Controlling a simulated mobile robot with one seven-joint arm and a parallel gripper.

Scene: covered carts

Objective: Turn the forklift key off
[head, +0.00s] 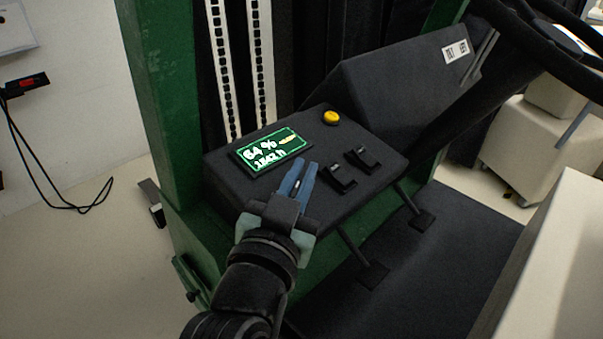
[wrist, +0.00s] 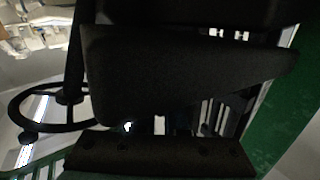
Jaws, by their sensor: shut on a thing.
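My gripper (head: 299,170) reaches over the console's front edge, just right of and below the display. Its two blue fingers are shut on the forklift key, with a narrow gap between them. The key is almost wholly hidden by the fingers, so its angle cannot be told. The wrist view is dark and shows the console region only as black shapes.
A yellow button (head: 331,118) and two black levers (head: 351,169) are on the console near my gripper. The steering wheel (head: 545,45) is at upper right and also shows in the wrist view (wrist: 20,105). A green mast post (head: 160,90) stands left. A pale surface (head: 555,260) is at right.

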